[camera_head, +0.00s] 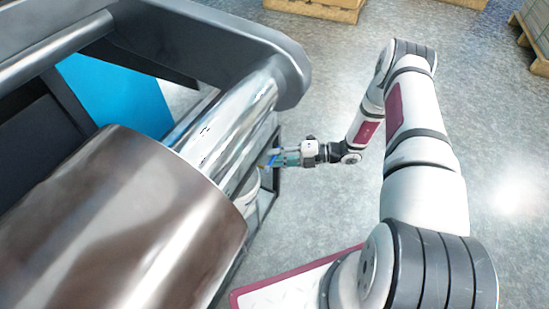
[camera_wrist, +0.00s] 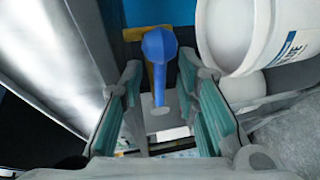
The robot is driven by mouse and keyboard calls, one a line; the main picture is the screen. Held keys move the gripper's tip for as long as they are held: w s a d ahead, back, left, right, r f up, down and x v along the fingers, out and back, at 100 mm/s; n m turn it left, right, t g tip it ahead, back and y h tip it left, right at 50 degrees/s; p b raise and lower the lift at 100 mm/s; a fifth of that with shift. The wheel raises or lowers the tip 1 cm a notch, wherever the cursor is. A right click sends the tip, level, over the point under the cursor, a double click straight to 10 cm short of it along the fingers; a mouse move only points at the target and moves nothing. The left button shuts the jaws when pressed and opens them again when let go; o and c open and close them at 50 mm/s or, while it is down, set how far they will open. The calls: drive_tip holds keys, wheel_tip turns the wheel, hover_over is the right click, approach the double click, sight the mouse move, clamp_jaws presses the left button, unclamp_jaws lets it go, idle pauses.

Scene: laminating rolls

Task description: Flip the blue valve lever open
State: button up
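The blue valve lever (camera_wrist: 160,62) shows in the wrist view, upper middle, with its knobbed end toward the camera. It lies between and a little beyond the fingers of my gripper (camera_wrist: 165,110), which are spread apart with teal pads on either side. The fingers do not visibly touch it. A yellow part and a grey plate show behind the lever. In the head view my gripper (camera_head: 285,159) is beside the machine's frame, with a small bit of blue (camera_head: 273,160) at its tip; the valve itself is mostly hidden there.
A white bucket (camera_wrist: 228,35) with blue print stands close to the right finger. A shiny metal roller (camera_head: 225,125) and a large brown roll (camera_head: 120,225) lie left of the gripper. Wooden pallets (camera_head: 318,8) stand at the back. The floor (camera_head: 310,215) around my arm is clear.

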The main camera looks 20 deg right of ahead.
drive_tip(key=shift+w+a, duration=0.15)
drive_tip(key=shift+a, duration=0.2)
clamp_jaws()
drive_tip(key=shift+f, duration=0.1)
